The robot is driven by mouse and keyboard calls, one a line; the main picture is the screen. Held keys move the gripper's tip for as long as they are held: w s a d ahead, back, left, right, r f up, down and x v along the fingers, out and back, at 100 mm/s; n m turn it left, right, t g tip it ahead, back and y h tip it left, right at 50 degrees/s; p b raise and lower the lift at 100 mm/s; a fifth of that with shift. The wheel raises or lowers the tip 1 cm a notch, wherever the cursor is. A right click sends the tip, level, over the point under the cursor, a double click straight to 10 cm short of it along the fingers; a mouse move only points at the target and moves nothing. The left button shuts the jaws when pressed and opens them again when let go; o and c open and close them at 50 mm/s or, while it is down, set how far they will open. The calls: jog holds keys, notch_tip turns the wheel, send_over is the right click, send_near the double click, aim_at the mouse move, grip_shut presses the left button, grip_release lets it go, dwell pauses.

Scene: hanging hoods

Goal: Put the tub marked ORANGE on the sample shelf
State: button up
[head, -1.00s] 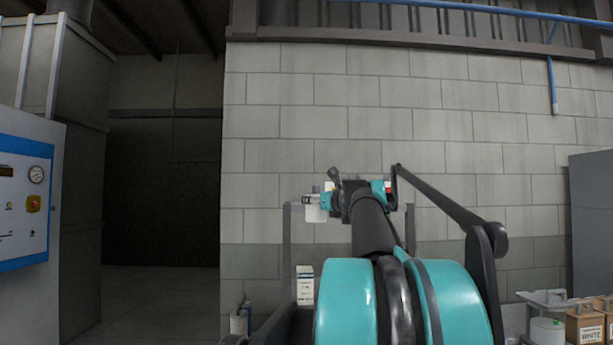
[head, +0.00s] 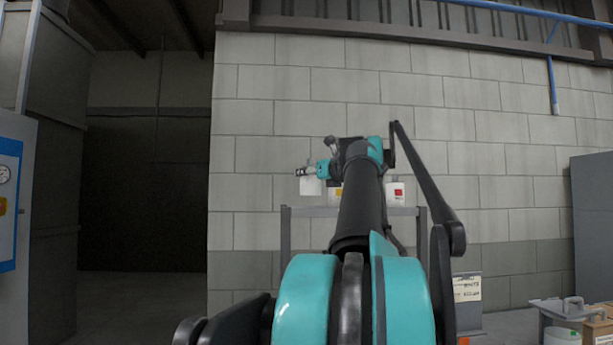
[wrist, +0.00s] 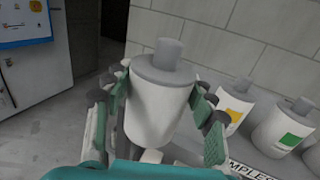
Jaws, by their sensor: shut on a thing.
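My gripper (wrist: 160,98) is shut on a white tub (wrist: 158,112) with a grey lid and a grey knob. The tub is nearly upright between the two green fingers. No mark shows on the side facing the wrist camera, so I cannot read its name. In the head view my gripper (head: 308,172) holds the tub (head: 310,187) at the left end of the sample shelf (head: 302,212). I cannot tell whether the tub touches the shelf. The shelf's sign (wrist: 252,172) shows partly as "MPLES" in the wrist view.
On the shelf to the right stand a tub with a yellow label (wrist: 231,104) and a tub with a green label (wrist: 277,129). The head view shows a red-labelled tub (head: 396,195). A blue-and-white control cabinet (head: 12,200) stands left. Boxes (head: 594,330) lie low right.

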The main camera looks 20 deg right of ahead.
jog(key=shift+w+d+f, duration=0.25)
jog(key=shift+w+d, duration=0.3)
jog(key=shift+w, duration=1.35)
jog(key=shift+w+d+f, duration=0.3)
jog(key=shift+w+d, duration=0.25)
jog(key=shift+w, duration=1.4)
jog(key=shift+w+d+f, duration=0.25)
jog(key=shift+w+d, duration=0.3)
jog(key=shift+w, duration=1.35)
jog(key=shift+w+d+f, duration=0.1)
jog(key=shift+w+f, duration=0.3)
jog(key=shift+f, duration=0.3)
jog(key=shift+f, duration=0.35)
jog(key=o, duration=1)
